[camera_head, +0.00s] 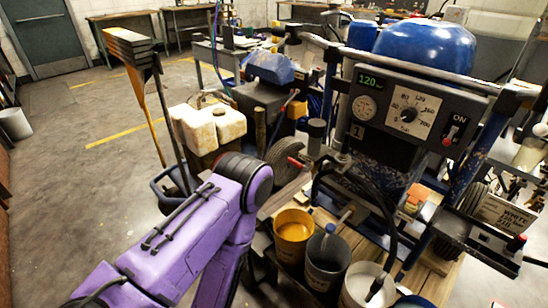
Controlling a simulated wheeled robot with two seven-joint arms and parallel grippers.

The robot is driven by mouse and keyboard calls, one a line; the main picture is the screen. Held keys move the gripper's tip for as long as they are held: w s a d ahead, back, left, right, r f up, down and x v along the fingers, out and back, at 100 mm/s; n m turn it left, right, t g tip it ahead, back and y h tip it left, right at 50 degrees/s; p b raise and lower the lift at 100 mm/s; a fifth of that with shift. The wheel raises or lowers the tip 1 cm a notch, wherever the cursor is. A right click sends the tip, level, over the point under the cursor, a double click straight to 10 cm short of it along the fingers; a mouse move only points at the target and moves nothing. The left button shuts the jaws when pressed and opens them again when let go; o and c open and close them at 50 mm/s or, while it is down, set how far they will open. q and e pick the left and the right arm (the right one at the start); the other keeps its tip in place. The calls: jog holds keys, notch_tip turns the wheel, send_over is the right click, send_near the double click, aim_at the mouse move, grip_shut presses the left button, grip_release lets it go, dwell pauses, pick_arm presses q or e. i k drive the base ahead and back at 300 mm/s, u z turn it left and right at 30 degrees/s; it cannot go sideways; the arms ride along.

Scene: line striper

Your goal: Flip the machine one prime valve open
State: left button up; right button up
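Machine one is the striper with the panel marked 1 (393,112), at right of centre. Its panel has a green display reading 120, a gauge, a dial and a red switch by the word ON. A small red-tipped lever (296,162) sticks out left of the panel, near a dark upright cylinder (316,134); it may be the prime valve handle. I cannot tell its setting. My purple left arm comes in from the lower left and bends near the striper's left side. Neither of my grippers shows.
An orange-filled bucket (294,229), a dark bucket (327,260) and a white-filled bucket (365,286) stand below the machine. A black hose (385,225) hangs into the white one. Another machine with a cream tank (215,124) stands behind my arm. Open floor (60,190) lies left.

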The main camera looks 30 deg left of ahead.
aim_at(292, 161)
jog(key=u, duration=1.35)
jog(key=k, duration=0.65)
jog(key=u, duration=0.95)
jog(key=i, duration=1.4)
jog(key=z, duration=0.9)
jog(key=i, duration=0.3)
jog(key=z, duration=0.25)
